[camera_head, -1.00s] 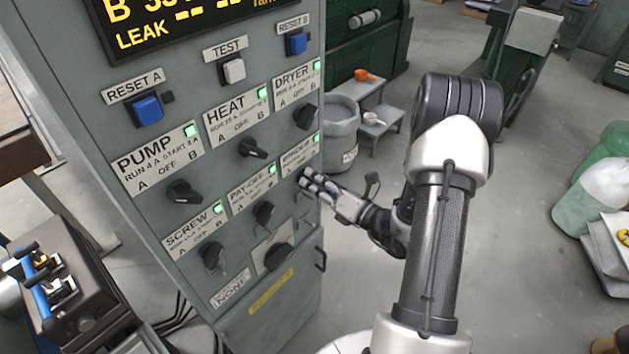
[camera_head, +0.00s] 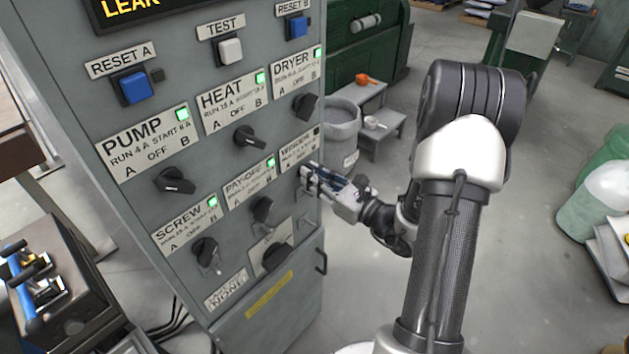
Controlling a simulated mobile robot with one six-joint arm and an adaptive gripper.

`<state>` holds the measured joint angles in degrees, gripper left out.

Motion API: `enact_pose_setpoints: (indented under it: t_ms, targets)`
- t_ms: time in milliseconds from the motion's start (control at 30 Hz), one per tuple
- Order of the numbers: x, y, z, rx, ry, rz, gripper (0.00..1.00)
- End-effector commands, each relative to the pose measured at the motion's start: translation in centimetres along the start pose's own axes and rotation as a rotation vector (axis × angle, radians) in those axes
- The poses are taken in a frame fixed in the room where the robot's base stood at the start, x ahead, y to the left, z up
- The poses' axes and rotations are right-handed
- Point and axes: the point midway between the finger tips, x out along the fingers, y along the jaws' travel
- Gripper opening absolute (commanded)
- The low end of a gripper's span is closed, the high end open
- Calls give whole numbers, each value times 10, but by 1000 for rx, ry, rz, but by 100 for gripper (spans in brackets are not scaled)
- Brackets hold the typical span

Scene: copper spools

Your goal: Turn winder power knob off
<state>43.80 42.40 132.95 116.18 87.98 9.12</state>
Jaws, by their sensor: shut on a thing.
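The grey control panel (camera_head: 185,215) fills the left half of the view. The winder label (camera_head: 299,148) is at the panel's right edge, in the middle row, and the small lamp (camera_head: 316,131) at its corner is dark. My gripper (camera_head: 306,178) is at the panel just below this label, reaching in from the right. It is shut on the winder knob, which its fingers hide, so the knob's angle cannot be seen.
The dryer knob (camera_head: 305,106) is just above my gripper and the pay-off knob (camera_head: 262,210) is to its lower left. The pump, heat, dryer, screw and pay-off lamps are green. A grey bin (camera_head: 342,135) stands behind the panel's right edge.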

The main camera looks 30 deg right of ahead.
Motion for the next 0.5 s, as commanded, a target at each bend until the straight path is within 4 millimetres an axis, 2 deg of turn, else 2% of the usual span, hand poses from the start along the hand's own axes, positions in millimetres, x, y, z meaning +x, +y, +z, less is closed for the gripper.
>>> enact_pose_setpoints:
  t_ms: [500]
  targets:
    - [0,1,-1,-88,2,0,0]
